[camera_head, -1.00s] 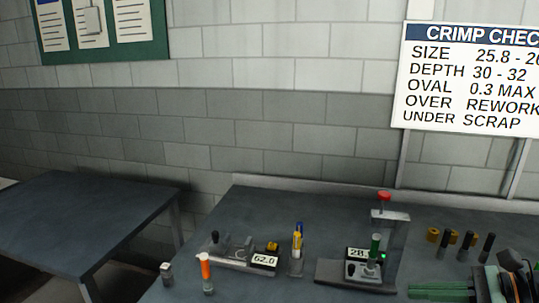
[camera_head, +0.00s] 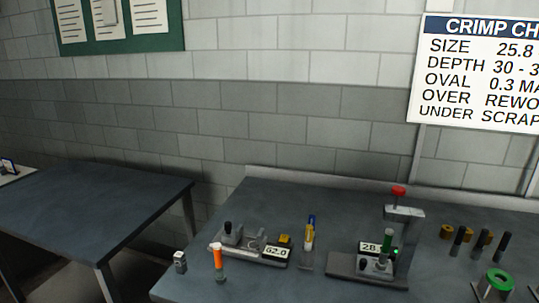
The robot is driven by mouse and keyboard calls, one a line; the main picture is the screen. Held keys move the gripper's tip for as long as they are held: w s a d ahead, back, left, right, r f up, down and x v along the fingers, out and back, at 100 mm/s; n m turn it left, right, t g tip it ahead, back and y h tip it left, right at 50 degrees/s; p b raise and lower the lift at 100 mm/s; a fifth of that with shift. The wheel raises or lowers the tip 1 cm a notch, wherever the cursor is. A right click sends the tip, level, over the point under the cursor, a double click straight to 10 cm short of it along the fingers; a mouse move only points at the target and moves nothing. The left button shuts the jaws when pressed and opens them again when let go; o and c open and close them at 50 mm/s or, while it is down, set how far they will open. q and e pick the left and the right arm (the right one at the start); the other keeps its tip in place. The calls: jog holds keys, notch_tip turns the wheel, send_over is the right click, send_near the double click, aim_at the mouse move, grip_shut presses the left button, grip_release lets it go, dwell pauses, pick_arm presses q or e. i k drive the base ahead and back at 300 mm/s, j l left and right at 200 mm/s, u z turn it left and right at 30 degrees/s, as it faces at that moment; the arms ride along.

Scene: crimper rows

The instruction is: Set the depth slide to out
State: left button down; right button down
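A low grey gauge (camera_head: 252,243) with a black knob (camera_head: 228,228) at its left end and a display (camera_head: 275,252) reading 62.0 stands on the right-hand bench. No label marks it as the depth slide; the slide's position is too small to tell. Neither of my grippers is in view.
A crimp check sign (camera_head: 478,75) hangs behind. Another bench (camera_head: 90,215) stands left, across a gap.

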aim_at(375, 263)
jog(key=i+j, duration=0.4)
jog(key=j, duration=0.2)
jog(key=i+j+z, duration=0.3)
jog(key=j+z, duration=0.35)
jog(key=z, duration=0.95)
